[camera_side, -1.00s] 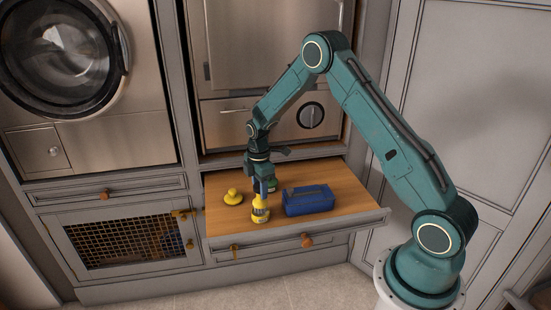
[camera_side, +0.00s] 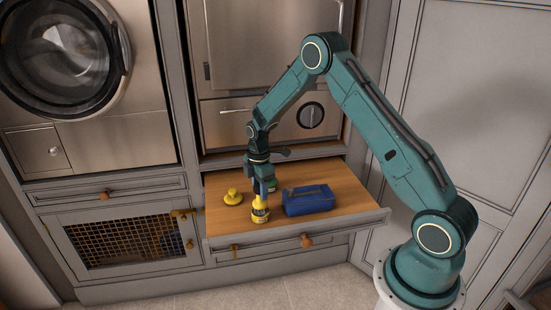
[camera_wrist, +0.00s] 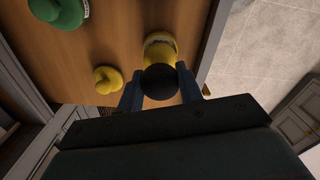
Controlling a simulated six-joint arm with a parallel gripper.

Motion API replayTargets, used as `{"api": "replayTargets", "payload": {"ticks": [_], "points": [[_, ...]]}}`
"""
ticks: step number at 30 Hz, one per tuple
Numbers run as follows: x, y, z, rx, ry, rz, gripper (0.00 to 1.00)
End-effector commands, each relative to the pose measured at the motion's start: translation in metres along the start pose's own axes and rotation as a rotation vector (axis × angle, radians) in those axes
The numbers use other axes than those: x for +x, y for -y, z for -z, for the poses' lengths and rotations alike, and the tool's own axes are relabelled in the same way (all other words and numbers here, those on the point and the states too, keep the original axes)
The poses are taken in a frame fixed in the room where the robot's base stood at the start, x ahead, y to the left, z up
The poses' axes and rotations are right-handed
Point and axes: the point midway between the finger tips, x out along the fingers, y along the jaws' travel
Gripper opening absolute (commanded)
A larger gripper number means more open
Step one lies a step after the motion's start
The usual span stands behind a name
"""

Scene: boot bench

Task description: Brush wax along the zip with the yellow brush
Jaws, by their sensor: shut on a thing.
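My gripper (camera_wrist: 158,88) points down over the wooden surface, its blue fingers shut on the dark, rounded top of a yellow thing, which I take for the yellow brush (camera_side: 260,214). The brush stands upright near the front edge, with a pale band around its body. It also shows in the wrist view (camera_wrist: 160,46). A blue box-like case (camera_side: 308,202) lies just right of it in the side view. I cannot make out a zip on it. The wrist view does not show the case.
A small yellow knobbed piece (camera_side: 232,197) sits left of the brush and also shows in the wrist view (camera_wrist: 107,80). A green piece (camera_wrist: 60,12) lies behind, mostly hidden by my gripper in the side view. The drawer's front edge (camera_side: 300,238) is close.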

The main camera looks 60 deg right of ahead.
Motion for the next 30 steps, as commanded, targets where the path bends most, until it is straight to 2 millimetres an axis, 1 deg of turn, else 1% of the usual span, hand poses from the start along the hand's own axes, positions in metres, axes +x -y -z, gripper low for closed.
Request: {"api": "replayTargets", "payload": {"ticks": [15,30], "points": [[0.0067,-0.0002,0.0,0.0,0.0,0.0,0.13],[0.0067,-0.0001,0.0,0.0,0.0,0.0,0.13]]}}
